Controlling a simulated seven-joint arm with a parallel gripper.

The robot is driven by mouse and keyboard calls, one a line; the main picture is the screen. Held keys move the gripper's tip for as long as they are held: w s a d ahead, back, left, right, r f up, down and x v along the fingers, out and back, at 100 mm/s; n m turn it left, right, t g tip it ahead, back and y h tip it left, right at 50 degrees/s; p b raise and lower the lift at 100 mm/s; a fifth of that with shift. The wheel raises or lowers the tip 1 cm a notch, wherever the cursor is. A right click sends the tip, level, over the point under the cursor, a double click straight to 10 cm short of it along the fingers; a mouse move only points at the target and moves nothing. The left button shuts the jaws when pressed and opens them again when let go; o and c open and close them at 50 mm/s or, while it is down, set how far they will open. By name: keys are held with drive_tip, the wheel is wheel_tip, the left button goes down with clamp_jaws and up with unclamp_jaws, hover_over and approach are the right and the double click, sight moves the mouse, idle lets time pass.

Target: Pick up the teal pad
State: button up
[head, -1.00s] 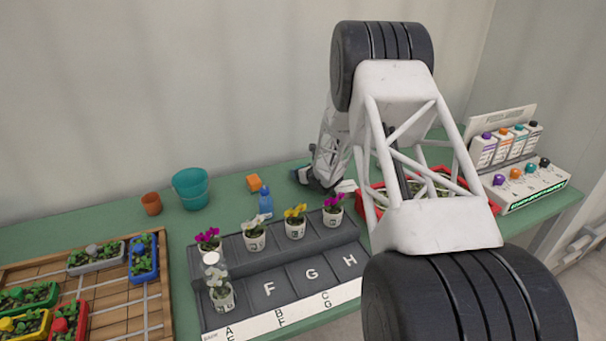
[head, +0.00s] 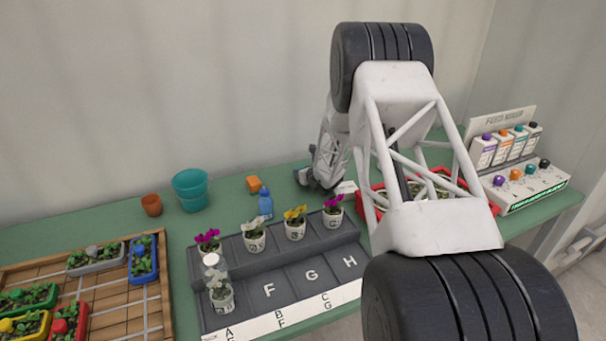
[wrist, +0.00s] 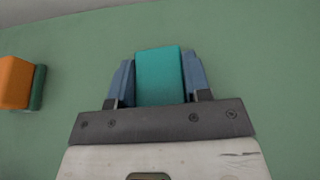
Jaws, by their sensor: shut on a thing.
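The teal pad (wrist: 160,77) is a small block between the two blue fingers of my gripper (wrist: 160,82) in the wrist view. The fingers press on both its sides, so my gripper is shut on it. Green table surface lies behind the pad; I cannot tell whether the pad touches it. In the head view my gripper (head: 306,178) is low over the back of the table, right of the blue bottle. The pad is not clearly visible there.
An orange block (head: 254,184) lies left of my gripper, behind the blue bottle (head: 265,203). A teal pot (head: 190,190) stands further left. Potted orchids stand on the dark tiered tray (head: 205,309) in front. A red tray (head: 482,212) is at the right, partly hidden by my arm.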

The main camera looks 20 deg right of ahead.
drive_tip(key=shift+r, duration=5)
drive_tip(key=shift+d, duration=0.1)
